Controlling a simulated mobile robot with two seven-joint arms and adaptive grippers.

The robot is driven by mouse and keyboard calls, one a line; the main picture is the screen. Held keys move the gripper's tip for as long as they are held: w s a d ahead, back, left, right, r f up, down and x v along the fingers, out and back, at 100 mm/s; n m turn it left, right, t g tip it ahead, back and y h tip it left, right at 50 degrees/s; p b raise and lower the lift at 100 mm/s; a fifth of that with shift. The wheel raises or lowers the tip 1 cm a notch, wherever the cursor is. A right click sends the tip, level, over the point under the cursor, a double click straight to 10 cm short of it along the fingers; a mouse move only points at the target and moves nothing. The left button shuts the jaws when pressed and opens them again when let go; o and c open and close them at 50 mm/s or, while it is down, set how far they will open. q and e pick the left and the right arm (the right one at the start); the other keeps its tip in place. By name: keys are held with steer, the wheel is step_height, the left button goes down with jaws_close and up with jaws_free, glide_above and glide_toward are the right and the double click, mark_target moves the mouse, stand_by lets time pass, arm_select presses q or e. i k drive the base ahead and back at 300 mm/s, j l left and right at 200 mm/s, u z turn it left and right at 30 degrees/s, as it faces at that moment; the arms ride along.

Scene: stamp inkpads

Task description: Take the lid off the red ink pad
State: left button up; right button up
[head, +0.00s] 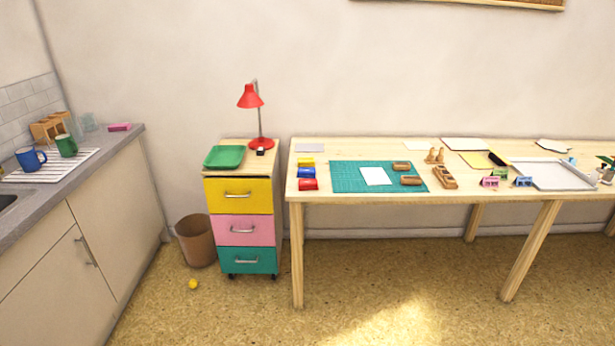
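The red ink pad (308,184) lies at the front left corner of the wooden table (350,149). It looks closed, a small red block with its lid on, though it is small at this distance. A blue ink pad (306,173) lies just behind it, and a yellow one (305,162) behind that, in a row. Neither of my grippers shows in the head view.
A green cutting mat (345,178) with a white card (376,176) lies right of the pads. Wooden stamps (411,181) lie on its right side. A drawer cabinet (240,195) with a red lamp (251,97) stands left of the table. Floor in front is mostly clear, with a yellow ball (193,284).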

mark_target(305, 183)
steer(key=i+l, duration=2.15)
steer(key=u, duration=1.3)
steer(key=i+l, duration=0.05)
